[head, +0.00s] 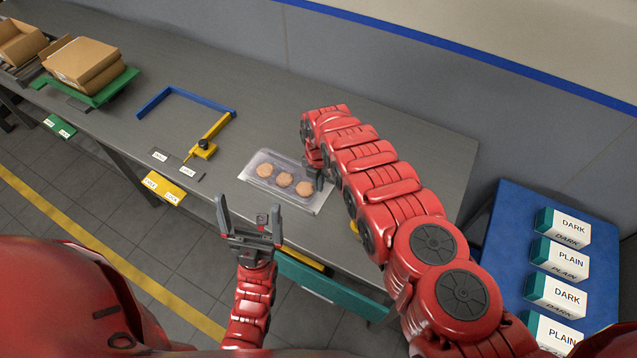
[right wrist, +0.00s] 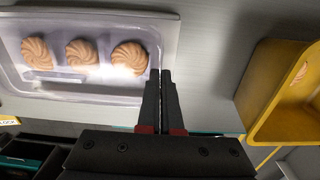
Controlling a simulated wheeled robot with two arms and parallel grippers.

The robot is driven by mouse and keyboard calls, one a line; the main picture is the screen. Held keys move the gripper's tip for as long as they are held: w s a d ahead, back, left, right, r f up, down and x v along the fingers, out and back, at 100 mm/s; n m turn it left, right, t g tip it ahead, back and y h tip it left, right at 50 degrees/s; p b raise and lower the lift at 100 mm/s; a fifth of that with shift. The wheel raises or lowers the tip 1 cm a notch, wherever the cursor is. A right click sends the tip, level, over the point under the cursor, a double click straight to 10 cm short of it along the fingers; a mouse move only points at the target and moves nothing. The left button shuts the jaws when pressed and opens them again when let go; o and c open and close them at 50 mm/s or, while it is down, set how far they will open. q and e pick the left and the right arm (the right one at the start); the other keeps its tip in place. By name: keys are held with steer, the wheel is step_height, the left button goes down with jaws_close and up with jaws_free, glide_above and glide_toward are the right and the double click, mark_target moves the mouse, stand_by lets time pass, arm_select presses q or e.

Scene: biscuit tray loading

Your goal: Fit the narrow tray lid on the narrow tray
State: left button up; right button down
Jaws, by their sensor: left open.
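The narrow tray (head: 262,182) is a clear, shallow tray with three round biscuits in a row, lying on the grey table; it also shows in the right wrist view (right wrist: 95,97). A clear, shiny layer with a pale strip (right wrist: 50,77) seems to lie over the biscuits, possibly the narrow tray lid, but its seating cannot be told. My right gripper (right wrist: 165,75) has its fingers together at the tray's right end; no thing shows clearly between them. In the head view the right fingertips are mostly hidden. My left gripper (head: 248,208) is open and empty, in front of the tray.
A yellow bin (right wrist: 262,85) with a biscuit stands right of the tray. A blue frame (head: 185,92) and yellow tool (head: 203,148) lie to the left. Brown boxes (head: 85,65) are far left. Labelled cartons (head: 562,227) stand on a blue surface at right.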

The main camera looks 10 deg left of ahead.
steer(key=shift+f+b, duration=0.5)
steer(key=shift+f, duration=0.05)
steer(key=c, duration=1.6)
jaws_free()
steer(key=shift+s, duration=0.1)
steer(key=c, duration=1)
jaws_free()
steer(key=shift+s+d, duration=0.1)
steer(key=shift+w+f, duration=0.1)
steer(key=shift+w, duration=0.15)
